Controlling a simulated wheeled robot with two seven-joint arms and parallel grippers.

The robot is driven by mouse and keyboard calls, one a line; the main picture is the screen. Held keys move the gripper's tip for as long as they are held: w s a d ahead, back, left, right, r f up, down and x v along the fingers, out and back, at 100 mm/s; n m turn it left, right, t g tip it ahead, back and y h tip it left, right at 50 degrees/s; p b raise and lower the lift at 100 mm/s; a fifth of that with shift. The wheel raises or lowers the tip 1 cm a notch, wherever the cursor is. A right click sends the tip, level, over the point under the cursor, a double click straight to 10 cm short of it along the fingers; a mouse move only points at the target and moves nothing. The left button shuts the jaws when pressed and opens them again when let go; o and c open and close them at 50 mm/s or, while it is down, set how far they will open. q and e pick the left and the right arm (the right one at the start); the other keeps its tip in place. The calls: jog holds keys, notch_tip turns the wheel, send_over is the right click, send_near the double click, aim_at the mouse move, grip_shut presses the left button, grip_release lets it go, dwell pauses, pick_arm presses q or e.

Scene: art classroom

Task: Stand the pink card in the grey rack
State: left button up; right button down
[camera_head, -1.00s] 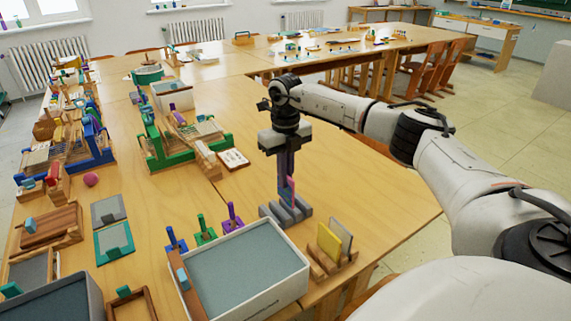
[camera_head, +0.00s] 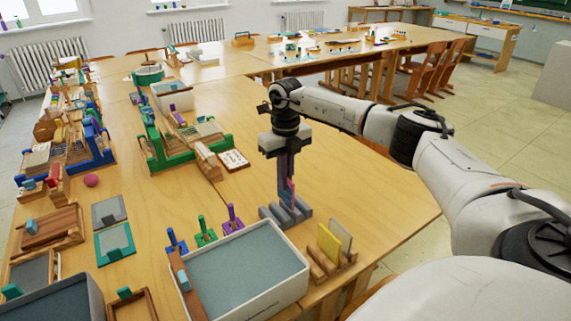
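The pink card (camera_head: 292,191) is a thin upright piece, mostly hidden behind the fingers of my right gripper (camera_head: 286,196). The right gripper points straight down and appears shut on the card. The grey rack (camera_head: 270,216) is a small slotted block on the table, directly below the gripper. The card's lower edge is at the rack's slots; I cannot tell how deep it sits. My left gripper is not in view.
A wooden rack (camera_head: 318,270) holding a yellow card (camera_head: 328,243) and a grey card (camera_head: 341,237) stands in front, to the right. A white-walled tray (camera_head: 262,307) is at the front left. Bare tabletop (camera_head: 365,200) lies to the right of the grey rack.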

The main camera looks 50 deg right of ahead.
aim_at(285, 203)
jog(key=shift+f, duration=0.25)
jog(key=shift+f, duration=0.4)
jog(key=shift+f, duration=0.25)
dwell(1.4)
jog(key=shift+f, duration=0.6)
jog(key=shift+f, duration=0.75)
dwell(1.2)
dwell(0.3)
jog(key=c, duration=1.9)
grip_release()
notch_tip(285, 203, up, 10)
jog(key=shift+r+b, duration=0.2)
jog(key=shift+b, duration=0.1)
